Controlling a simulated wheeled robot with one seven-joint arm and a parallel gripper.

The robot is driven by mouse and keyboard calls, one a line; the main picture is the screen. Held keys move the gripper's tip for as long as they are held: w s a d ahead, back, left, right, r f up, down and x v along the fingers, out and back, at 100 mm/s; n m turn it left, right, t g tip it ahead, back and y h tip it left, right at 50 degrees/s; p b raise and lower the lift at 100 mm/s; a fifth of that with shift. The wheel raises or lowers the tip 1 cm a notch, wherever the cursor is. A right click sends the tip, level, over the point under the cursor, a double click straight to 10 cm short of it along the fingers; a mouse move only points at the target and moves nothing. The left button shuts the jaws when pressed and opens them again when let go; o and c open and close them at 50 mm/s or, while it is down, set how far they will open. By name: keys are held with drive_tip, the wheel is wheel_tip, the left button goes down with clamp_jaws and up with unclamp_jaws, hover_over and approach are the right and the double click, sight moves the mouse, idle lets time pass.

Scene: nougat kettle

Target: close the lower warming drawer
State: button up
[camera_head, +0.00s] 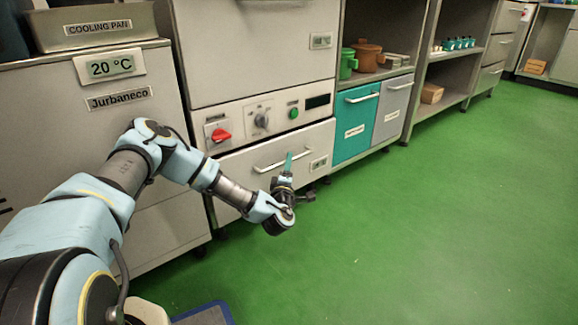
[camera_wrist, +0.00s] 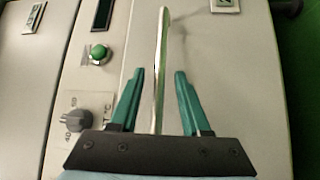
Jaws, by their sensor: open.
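The lower warming drawer (camera_head: 236,176) is the pale front with a bar handle (camera_head: 265,168), under the control panel. Its front sits close below the panel; I cannot tell how far it stands out, if at all. My gripper (camera_head: 289,158) is in front of the drawer near the handle's right half, with teal fingers. In the wrist view my gripper (camera_wrist: 159,75) has its two fingers apart, and the handle (camera_wrist: 160,60) shows between them, with a gap on each side. The drawer front (camera_wrist: 215,75) fills the right of that view. Whether the fingers reach around the bar is unclear.
The control panel (camera_head: 240,122) with a red switch (camera_head: 220,135), a knob and a green button is above the drawer. A teal drawer (camera_head: 355,128) and a grey drawer (camera_head: 392,108) stand to the right. The green floor (camera_head: 420,220) in front is clear.

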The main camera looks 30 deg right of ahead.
drive_tip(key=shift+x, duration=1.05)
clamp_jaws()
idle(0.7)
